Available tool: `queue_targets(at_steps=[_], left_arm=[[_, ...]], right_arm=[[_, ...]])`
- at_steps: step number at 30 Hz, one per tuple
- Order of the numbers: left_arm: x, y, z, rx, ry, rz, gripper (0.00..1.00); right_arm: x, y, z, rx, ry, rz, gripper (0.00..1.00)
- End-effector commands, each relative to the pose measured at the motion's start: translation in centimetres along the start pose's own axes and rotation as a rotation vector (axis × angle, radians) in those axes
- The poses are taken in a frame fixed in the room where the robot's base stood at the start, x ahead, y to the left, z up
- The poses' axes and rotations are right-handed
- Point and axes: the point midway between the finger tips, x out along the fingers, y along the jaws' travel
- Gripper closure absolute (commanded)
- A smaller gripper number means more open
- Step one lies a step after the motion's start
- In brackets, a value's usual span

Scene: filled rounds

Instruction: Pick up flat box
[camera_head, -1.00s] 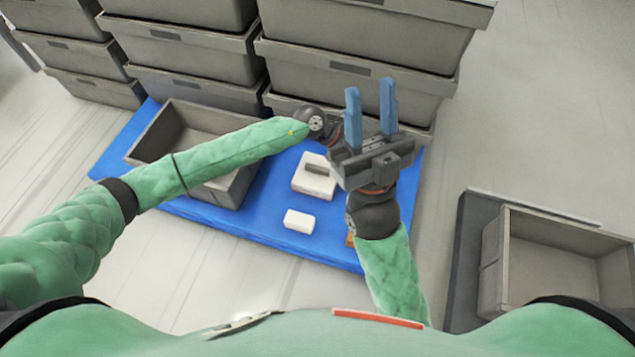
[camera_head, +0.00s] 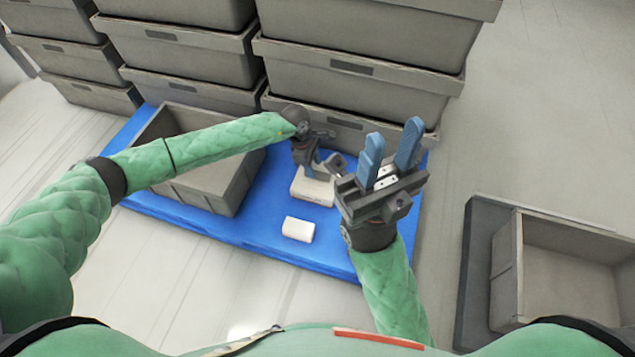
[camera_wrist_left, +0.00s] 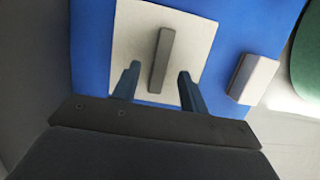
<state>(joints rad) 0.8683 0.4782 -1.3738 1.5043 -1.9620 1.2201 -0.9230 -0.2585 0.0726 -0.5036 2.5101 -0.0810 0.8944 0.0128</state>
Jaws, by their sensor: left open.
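A flat white box (camera_head: 312,192) with a grey bar across its top lies on the blue mat; my left gripper partly covers it. The left wrist view shows the flat box (camera_wrist_left: 132,38) with its grey bar (camera_wrist_left: 161,60). My left gripper (camera_head: 320,168) points down over it. In the left wrist view the gripper (camera_wrist_left: 159,72) is open, with the near end of the bar between its two fingers and apart from them. My right gripper (camera_head: 393,140) points up to the right of the box, its two blue fingers apart and empty.
A smaller white block (camera_head: 298,229) lies in front of the flat box; it also shows in the left wrist view (camera_wrist_left: 254,79). An open grey crate (camera_head: 222,192) stands left on the blue mat (camera_head: 262,232). Stacked grey crates (camera_head: 350,90) rise behind. Another open crate (camera_head: 505,270) stands at right.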

Motion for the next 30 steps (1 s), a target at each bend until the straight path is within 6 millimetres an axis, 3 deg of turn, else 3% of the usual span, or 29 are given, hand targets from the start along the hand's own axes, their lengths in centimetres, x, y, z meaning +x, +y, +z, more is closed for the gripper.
queue_targets(at_steps=[1, 7, 25, 30], left_arm=[[1.2, -0.1, 0.0, 0.0, 0.0, -0.001, 0.56], [3.3, 0.0, 0.1, 0.0, 0.0, 0.0, 0.56], [3.6, 0.0, 0.0, 0.0, -0.001, 0.0, 0.56], [3.6, 0.0, 0.0, 0.0, -0.001, 0.0, 0.88]], right_arm=[[-0.8, -0.1, 0.1, -0.002, -0.004, -0.005, 0.66], [-1.5, -0.2, 0.2, -0.009, -0.018, -0.017, 0.66], [-1.7, -0.3, 0.2, -0.009, -0.019, -0.017, 0.66], [-1.6, -0.3, 0.2, -0.009, -0.018, -0.018, 0.66]])
